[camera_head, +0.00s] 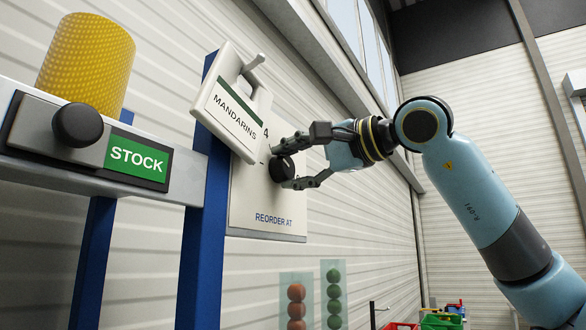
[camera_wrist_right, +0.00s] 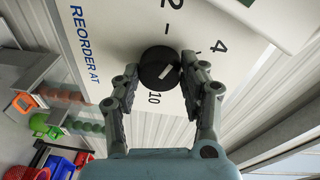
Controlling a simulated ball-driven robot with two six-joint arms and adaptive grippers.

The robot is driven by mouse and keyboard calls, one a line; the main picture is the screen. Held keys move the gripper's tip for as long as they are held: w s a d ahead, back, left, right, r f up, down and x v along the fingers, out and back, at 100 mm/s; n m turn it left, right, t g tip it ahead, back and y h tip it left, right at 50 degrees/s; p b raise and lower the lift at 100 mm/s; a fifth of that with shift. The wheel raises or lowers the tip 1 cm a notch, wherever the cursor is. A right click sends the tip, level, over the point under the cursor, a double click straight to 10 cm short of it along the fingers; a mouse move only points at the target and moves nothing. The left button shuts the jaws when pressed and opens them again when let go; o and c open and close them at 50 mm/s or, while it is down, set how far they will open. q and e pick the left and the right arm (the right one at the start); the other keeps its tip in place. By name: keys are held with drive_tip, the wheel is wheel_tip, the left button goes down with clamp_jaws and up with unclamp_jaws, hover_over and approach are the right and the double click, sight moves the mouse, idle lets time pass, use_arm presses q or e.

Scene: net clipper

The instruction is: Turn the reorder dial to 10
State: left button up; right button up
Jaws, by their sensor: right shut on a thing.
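The reorder dial is a round black knob (camera_head: 282,169) on a pale panel (camera_head: 252,213) marked "REORDER AT". My left gripper is not in view.
A white "MANDARINS" tag (camera_head: 233,117) hangs tilted over the panel's upper part, close to my right gripper. A rail with a green STOCK label (camera_head: 138,158), a second black knob (camera_head: 78,125) and a yellow cylinder (camera_head: 87,62) stands left. Coloured crates (camera_head: 441,321) lie below right.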

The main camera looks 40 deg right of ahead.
drive_tip(key=m, duration=0.4)
drive_tip(key=shift+d+g+b, duration=0.1)
drive_tip(key=shift+g+b, duration=0.3)
drive_tip(key=m+y+b, duration=0.1)
drive_tip(key=m, duration=0.6)
drive_tip(key=shift+w+d+g+y+b, duration=0.1)
drive_tip(key=shift+g+y+b, duration=0.2)
drive_tip(key=shift+g+b, duration=0.1)
drive_tip(key=m+b, duration=0.1)
drive_tip(key=m, duration=0.3)
drive_tip(key=shift+y, duration=0.4)
drive_tip(key=m+b, duration=0.1)
drive_tip(key=m, duration=0.2)
drive_tip(key=shift+d+m+y, duration=0.15)
drive_tip(key=shift+m+y, duration=0.15)
drive_tip(key=m+b, duration=0.1)
drive_tip(key=m, duration=0.2)
drive_tip(key=shift+f+y+b, duration=0.1)
drive_tip(key=shift+y+b, duration=0.2)
drive_tip(key=m+b, duration=0.1)
drive_tip(key=m, duration=0.2)
drive_tip(key=shift+w+f+m, duration=0.1)
drive_tip(key=shift+m, duration=0.2)
drive_tip(key=shift+m+y+b, duration=0.3)
drive_tip(key=shift+m+b, duration=0.2)
drive_tip(key=shift+m, duration=1)
